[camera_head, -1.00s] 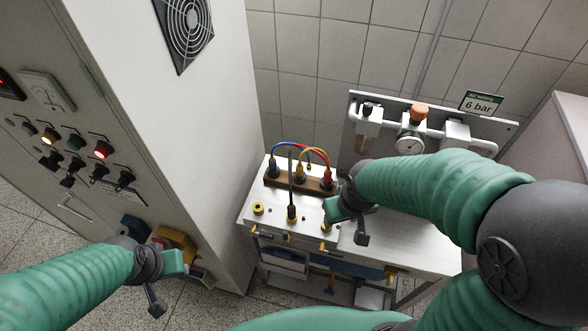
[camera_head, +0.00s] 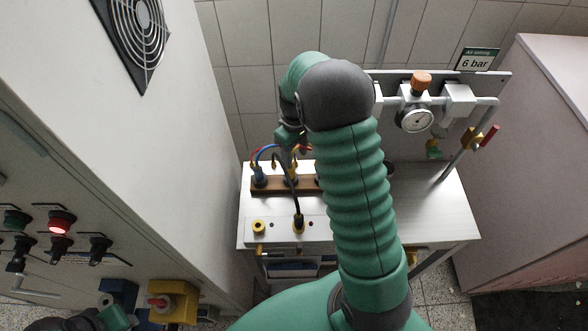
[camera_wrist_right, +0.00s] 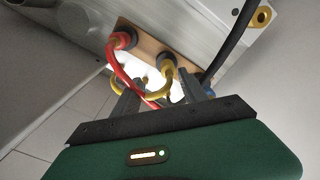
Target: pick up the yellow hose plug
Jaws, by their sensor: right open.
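A wooden block (camera_head: 270,187) on the white bench holds a row of hose plugs. The yellow hose plug (camera_wrist_right: 165,64) sits between the red plug (camera_wrist_right: 122,40) and the blue plug (camera_head: 259,179). My right gripper (camera_wrist_right: 163,90) is open, with its fingers close to the hoses; the yellow hose curves down between them and a red hose crosses there too. In the head view my right gripper (camera_head: 290,138) is above the block, and my arm hides the block's right end. My left gripper (camera_head: 112,318) is partly cut off at the bottom left; its jaws are unclear.
A black cable (camera_head: 294,190) rises from the bench front, beside a yellow ring socket (camera_head: 258,227). A control cabinet (camera_head: 150,150) stands close on the left. An air panel with a gauge (camera_head: 415,119) is behind.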

